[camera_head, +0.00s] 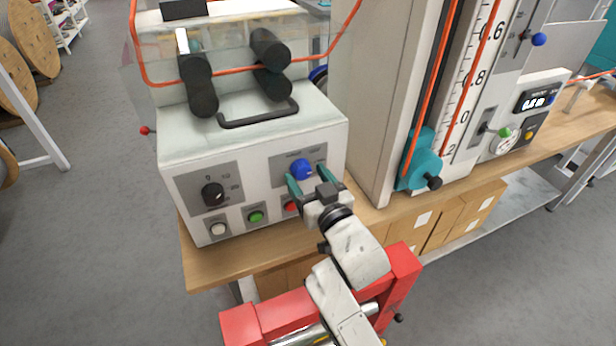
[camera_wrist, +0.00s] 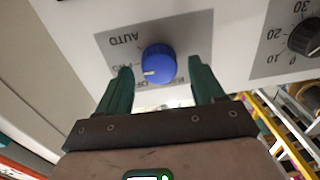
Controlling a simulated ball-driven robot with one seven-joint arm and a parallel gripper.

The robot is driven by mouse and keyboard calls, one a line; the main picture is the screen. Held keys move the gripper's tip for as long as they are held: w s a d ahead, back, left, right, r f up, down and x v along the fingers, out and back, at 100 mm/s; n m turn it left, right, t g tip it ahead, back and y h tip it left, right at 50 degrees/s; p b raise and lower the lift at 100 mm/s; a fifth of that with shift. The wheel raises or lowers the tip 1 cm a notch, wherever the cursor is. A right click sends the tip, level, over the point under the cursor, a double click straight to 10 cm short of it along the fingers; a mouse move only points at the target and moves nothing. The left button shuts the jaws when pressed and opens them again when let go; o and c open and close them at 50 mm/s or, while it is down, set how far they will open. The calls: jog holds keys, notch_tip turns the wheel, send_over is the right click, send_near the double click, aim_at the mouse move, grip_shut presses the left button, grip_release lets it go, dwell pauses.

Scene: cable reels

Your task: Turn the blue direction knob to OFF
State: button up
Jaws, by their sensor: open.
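The blue direction knob (camera_head: 301,169) sits on a grey label plate on the front of the white machine. In the wrist view the knob (camera_wrist: 160,62) is seen close up, with a white pointer mark on its left lower side. Printed words surround it; AUTO reads upside down at upper left, and smaller words near the pointer are partly hidden. My gripper (camera_head: 307,178) is open in front of the panel. In the wrist view its two green fingers (camera_wrist: 161,74) stand on either side of the knob, with visible gaps. I cannot tell whether the fingertips reach the panel.
A black dial (camera_head: 213,194) is left of the knob. White (camera_head: 218,229), green (camera_head: 256,216) and red (camera_head: 290,206) buttons sit below, the red one close to my gripper. A tall cabinet (camera_head: 370,100) stands right of the machine on the wooden bench (camera_head: 215,272).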

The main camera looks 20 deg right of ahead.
jog(key=shift+w, duration=0.1)
jog(key=shift+c, duration=0.4)
jog(key=c, duration=1)
jog(key=n+p, duration=0.2)
jog(key=n, duration=0.2)
jog(key=shift+r, duration=0.1)
jog(key=n+p, duration=0.1)
jog(key=n, duration=0.3)
jog(key=shift+a, duration=0.1)
jog(key=shift+n, duration=0.5)
jog(key=o, duration=1.1)
